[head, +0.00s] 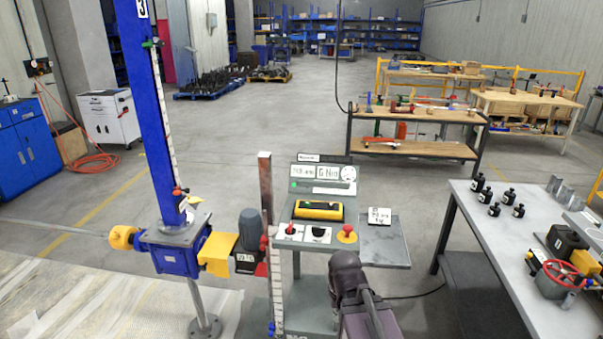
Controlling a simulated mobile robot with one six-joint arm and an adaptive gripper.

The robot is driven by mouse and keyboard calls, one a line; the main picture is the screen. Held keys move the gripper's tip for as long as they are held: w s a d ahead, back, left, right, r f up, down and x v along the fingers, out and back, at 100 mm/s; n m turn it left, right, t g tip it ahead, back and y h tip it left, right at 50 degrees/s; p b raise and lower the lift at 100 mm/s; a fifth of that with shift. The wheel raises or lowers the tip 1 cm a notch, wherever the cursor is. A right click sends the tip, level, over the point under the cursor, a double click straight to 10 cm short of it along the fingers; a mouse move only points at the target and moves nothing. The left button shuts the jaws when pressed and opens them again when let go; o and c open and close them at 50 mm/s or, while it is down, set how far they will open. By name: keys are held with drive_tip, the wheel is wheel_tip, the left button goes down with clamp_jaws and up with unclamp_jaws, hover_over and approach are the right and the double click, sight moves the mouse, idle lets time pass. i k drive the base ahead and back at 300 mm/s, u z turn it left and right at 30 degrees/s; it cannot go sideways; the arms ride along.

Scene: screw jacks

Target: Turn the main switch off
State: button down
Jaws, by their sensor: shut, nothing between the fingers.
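The control console (320,212) stands in the middle of the head view, with a sloped top. On its lower panel are a small red control (290,229) on a white label at left and a black control (318,232) on another white label. A red mushroom button (347,230) on a yellow base is at right. The labels are too small to read, so I cannot tell which control is the main switch or its position. My arm (352,285) rises from the bottom edge just in front of the console. My gripper's fingers do not show.
A blue column with a screw jack (180,248) and grey motor (250,229) stands left of the console. A small grey shelf (385,248) adjoins it at right. A grey table (478,226) with several black parts is at right. Floor behind is open.

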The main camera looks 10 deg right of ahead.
sight(290, 231)
drive_tip(key=z, duration=0.05)
drive_tip(key=i, duration=1)
drive_tip(key=u, duration=0.05)
